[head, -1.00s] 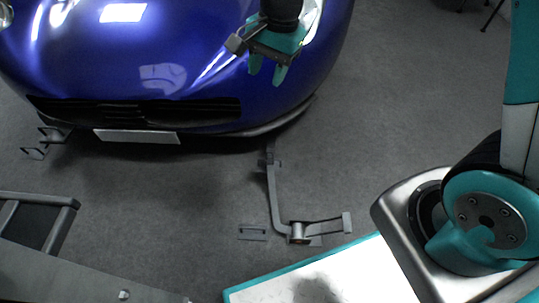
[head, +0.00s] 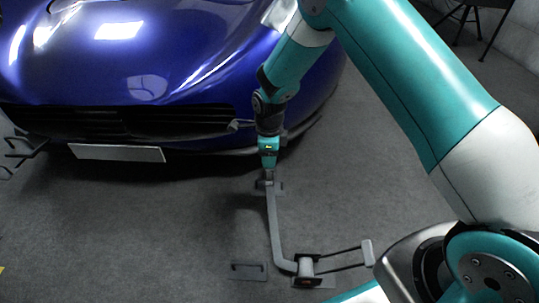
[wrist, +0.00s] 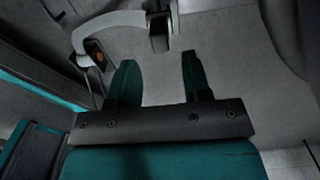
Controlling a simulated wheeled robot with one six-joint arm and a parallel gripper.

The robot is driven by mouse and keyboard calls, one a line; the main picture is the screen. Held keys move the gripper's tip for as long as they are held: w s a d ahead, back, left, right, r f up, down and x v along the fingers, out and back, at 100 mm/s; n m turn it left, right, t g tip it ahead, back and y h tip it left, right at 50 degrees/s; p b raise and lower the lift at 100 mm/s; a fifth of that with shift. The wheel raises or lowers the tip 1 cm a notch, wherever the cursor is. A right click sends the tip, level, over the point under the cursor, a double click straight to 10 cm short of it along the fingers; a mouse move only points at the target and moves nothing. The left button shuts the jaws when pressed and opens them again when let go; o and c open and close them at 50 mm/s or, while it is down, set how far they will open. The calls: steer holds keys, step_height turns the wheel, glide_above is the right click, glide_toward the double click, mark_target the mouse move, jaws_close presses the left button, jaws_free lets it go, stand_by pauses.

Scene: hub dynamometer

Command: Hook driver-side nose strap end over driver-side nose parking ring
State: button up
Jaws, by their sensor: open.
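A grey strap (head: 273,222) runs from a floor-mounted tensioner (head: 305,266) toward the car's nose. Its far end lies by a small dark floor bracket (head: 275,186). In the wrist view the strap (wrist: 110,32) curves to an end with dark fittings (wrist: 160,28), just beyond my fingertips. My gripper (head: 268,172) points down at this end, in front of the bumper. In the wrist view my gripper (wrist: 157,70) has its two teal fingers apart with nothing between them. A flat plate with a low bar (head: 248,270), possibly the parking ring, lies left of the tensioner.
The blue car's nose (head: 150,85) and its white plate (head: 117,153) are close to my gripper's left. More brackets (head: 20,150) stand at the far left. The tensioner's handle (head: 367,252) sticks out to the right. Grey floor (head: 150,225) is clear in front of the car.

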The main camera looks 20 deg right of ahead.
mark_target(269, 171)
step_height(269, 171, down, 4)
steer(key=shift+r+b, duration=0.15)
steer(key=shift+b, duration=1.1)
steer(key=shift+f, duration=1.55)
steer(key=shift+c, duration=0.4)
jaws_close()
steer(key=shift+r+p, duration=0.6)
steer(key=shift+r, duration=0.1)
steer(key=shift+r+p, duration=1.95)
steer(key=shift+p, duration=0.1)
steer(key=shift+r, duration=0.1)
